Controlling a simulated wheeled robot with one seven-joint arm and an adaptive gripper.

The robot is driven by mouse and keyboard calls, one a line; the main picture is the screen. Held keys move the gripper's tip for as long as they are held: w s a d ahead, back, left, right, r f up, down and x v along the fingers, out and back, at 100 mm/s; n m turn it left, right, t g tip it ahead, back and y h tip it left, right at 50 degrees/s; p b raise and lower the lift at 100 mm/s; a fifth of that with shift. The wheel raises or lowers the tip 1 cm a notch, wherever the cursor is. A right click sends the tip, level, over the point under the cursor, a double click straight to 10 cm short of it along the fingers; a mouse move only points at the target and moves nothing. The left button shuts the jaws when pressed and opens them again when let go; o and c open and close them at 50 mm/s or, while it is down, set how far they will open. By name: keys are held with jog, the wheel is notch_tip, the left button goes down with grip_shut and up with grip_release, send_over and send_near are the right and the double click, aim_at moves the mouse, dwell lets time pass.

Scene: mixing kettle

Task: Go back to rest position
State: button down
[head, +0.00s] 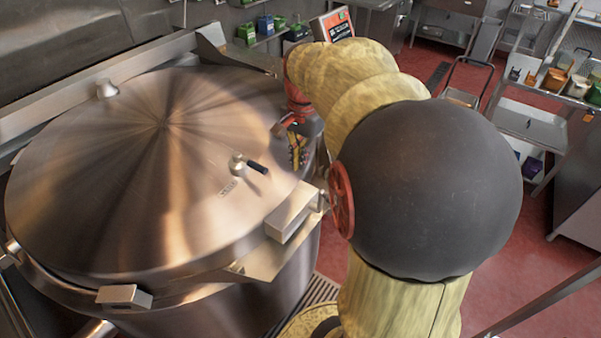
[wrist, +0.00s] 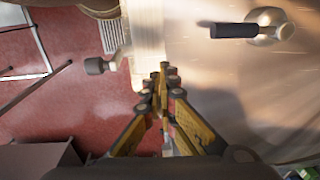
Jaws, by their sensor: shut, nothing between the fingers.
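The large steel mixing kettle stands at the left in the head view, with its round lid (head: 130,160) down. A small black-tipped handle (head: 250,164) sits on the lid; it also shows at the upper right of the wrist view (wrist: 232,30). My gripper (head: 297,152) is by the kettle's right rim, partly hidden behind my own arm. In the wrist view my gripper (wrist: 163,75) is shut and empty, its yellow and black fingers meeting beside the lid's edge. I cannot tell how far it is from the rim.
A control panel (head: 335,25) stands behind. A cart (head: 465,95) and shelves with containers (head: 555,80) are at the back right. Red floor (head: 540,270) is open at the right.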

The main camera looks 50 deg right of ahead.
jog(key=r, duration=0.4)
jog(key=shift+s+a+r, duration=0.2)
jog(key=shift+a+r, duration=0.05)
jog(key=shift+r, duration=0.15)
jog(key=s+a+f+n+t+b, duration=0.1)
jog(key=s+a+n, duration=0.1)
jog(key=a+n, duration=0.3)
jog(key=s+a+f+n+t+b, duration=0.1)
jog(key=a+n, duration=0.5)
jog(key=a, duration=0.7)
jog(key=s+a+f+n+t+b, duration=0.1)
jog(key=s+a+f+n+t, duration=0.1)
jog(key=a+n, duration=0.4)
jog(key=s+a, duration=0.1)
jog(key=a, duration=0.2)
jog(key=shift+s+a+f+t, duration=0.2)
jog(key=shift+a+f+t, duration=0.1)
jog(key=shift+f, duration=0.1)
